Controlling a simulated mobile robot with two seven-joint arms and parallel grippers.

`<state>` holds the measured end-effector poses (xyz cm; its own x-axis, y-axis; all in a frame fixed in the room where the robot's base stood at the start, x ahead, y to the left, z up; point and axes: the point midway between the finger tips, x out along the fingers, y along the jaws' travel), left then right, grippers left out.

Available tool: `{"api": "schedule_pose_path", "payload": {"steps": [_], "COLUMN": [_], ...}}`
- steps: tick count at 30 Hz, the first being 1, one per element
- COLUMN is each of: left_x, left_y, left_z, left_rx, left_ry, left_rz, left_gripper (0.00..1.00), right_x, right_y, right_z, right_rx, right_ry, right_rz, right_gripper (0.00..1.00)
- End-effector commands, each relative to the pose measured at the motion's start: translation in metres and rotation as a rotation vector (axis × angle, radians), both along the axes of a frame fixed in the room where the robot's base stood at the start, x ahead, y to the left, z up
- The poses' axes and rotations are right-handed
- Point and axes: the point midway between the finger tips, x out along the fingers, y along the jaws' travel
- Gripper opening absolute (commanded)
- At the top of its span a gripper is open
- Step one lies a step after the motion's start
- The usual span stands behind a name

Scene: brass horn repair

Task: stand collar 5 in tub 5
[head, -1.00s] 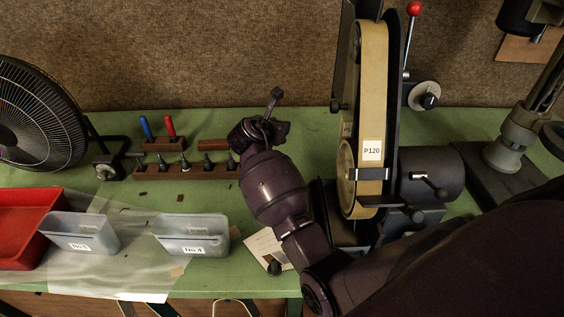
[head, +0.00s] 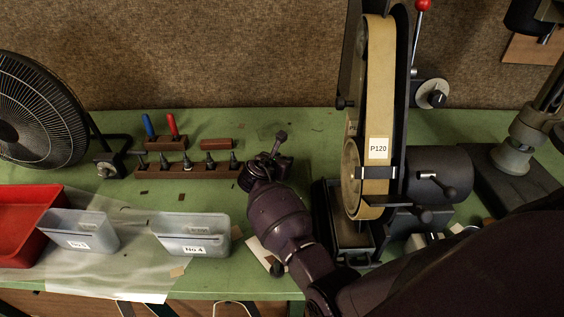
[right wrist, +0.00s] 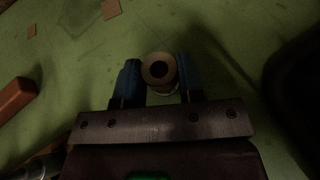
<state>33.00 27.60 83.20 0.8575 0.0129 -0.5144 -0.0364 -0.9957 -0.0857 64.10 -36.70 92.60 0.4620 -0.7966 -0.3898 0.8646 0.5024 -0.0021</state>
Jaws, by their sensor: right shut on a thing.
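My right gripper (right wrist: 158,75) is shut on a round brass-coloured collar (right wrist: 159,69), with a blue fingertip on either side of it. I see the collar end-on, with its dark bore facing the camera; no number on it is readable. In the head view my right gripper (head: 268,162) is over the green bench, right of the peg rack, and its arm hides the collar. The grey tub (head: 78,226) at the left has a blurred label that seems to read No.5. A similar tub labelled No.4 (head: 193,222) stands to its right. My left gripper is not in view.
A rack with several dark pegs (head: 190,171) and a brown bar (head: 216,144) lie behind the tubs. A red bin (head: 25,205) adjoins the left tub. A belt sander (head: 376,120) stands right of my gripper; a fan (head: 35,110) is at far left.

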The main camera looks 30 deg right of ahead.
Motion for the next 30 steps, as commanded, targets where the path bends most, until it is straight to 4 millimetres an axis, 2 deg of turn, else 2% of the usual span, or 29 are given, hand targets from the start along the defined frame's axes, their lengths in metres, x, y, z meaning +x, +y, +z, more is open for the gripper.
{"api": "schedule_pose_path", "payload": {"steps": [10, 11, 15, 16, 26, 30], "left_x": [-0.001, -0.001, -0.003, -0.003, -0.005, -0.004], "left_y": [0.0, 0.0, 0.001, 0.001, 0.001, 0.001], "left_z": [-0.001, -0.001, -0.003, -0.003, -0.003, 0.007], "left_rx": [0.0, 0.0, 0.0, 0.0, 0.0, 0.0], "left_ry": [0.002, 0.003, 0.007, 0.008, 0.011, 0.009], "left_rz": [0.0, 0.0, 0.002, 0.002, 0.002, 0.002], "left_gripper": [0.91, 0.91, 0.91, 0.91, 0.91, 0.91], "right_x": [0.001, 0.0, 0.0, 0.0, 0.0, -0.003], "right_y": [0.0, 0.0, 0.0, 0.0, 0.0, 0.006], "right_z": [-0.002, -0.002, -0.002, -0.002, 0.002, 0.007], "right_rx": [-0.001, 0.0, 0.0, 0.0, 0.001, 0.001], "right_ry": [-0.001, 0.0, 0.0, 0.0, -0.002, -0.001], "right_rz": [0.001, 0.001, 0.001, 0.001, 0.0, 0.001], "right_gripper": [0.08, 0.37, 0.58, 0.61, 0.61, 0.61]}}
